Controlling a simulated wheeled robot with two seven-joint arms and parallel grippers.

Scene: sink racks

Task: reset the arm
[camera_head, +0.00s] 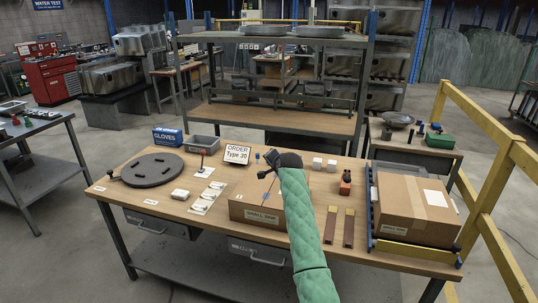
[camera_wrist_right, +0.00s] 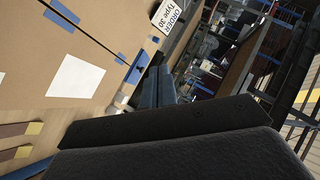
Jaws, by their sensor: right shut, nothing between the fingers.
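My right arm reaches in a green sleeve over the workbench (camera_head: 200,232) from the front. The arm hides part of the small box. My left gripper is not in view.
A large closed carton (camera_head: 415,207) sits on a blue-edged rack at the bench's right. A dark round plate (camera_head: 152,170), a blue gloves box (camera_head: 167,136) and a grey bin (camera_head: 202,143) stand left. A yellow rail (camera_head: 485,195) runs along the right.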

